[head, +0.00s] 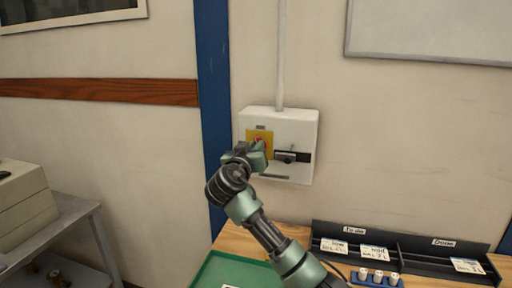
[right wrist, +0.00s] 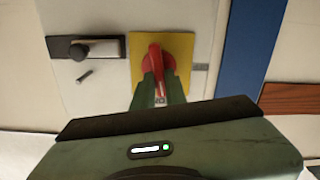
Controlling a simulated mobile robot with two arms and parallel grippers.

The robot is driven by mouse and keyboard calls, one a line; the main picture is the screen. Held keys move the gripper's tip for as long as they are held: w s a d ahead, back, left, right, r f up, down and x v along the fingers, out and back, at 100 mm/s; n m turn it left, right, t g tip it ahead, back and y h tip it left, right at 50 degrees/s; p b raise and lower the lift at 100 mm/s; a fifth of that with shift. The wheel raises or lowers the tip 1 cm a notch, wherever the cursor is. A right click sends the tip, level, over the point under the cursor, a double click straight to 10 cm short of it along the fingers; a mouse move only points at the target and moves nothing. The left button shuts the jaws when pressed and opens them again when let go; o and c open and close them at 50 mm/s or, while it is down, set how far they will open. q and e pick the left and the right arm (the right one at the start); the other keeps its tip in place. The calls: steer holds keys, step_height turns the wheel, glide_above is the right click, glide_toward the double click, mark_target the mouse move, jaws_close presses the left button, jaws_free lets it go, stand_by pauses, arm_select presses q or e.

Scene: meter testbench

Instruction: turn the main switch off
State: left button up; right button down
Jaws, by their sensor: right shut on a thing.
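The main switch is a red rotary handle (head: 260,141) on a yellow plate (head: 267,134), on the front of a white wall box (head: 300,125). In the right wrist view the red handle (right wrist: 154,58) stands out from the yellow plate (right wrist: 184,62), which appears rotated in that view. My right gripper (head: 259,149) is at the box, and its two green fingers (right wrist: 158,88) are shut on the red handle. The fingers cover part of the handle and plate; a partly hidden label shows between them. My left gripper is not in view.
A black latch plate with a knob (head: 290,157) is right of the switch on the box. A grey conduit (head: 281,60) runs up the wall. A blue post (head: 212,90) stands left. Below are a wooden bench (head: 232,236), green mat (head: 215,270) and black labelled tray (head: 405,244).

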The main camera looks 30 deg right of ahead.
steer(key=shift+w+a+f+n+p, duration=0.15)
steer(key=shift+n+p, duration=1.25)
steer(key=shift+n, duration=1.25)
steer(key=shift+w+f+n+p, duration=0.15)
steer(key=shift+n+p, duration=1.3)
steer(key=shift+n, duration=1.15)
steer(key=shift+a+f+n+p, duration=0.15)
steer(key=shift+n+p, duration=1.25)
steer(key=shift+n, duration=1.25)
steer(key=shift+f, duration=0.1)
steer(key=c, duration=1.4)
jaws_free()
steer(key=shift+c, duration=0.2)
steer(key=b+v, duration=0.2)
steer(key=v, duration=0.5)
steer(key=shift+s+a+b, duration=0.25)
steer(key=shift+b, duration=0.05)
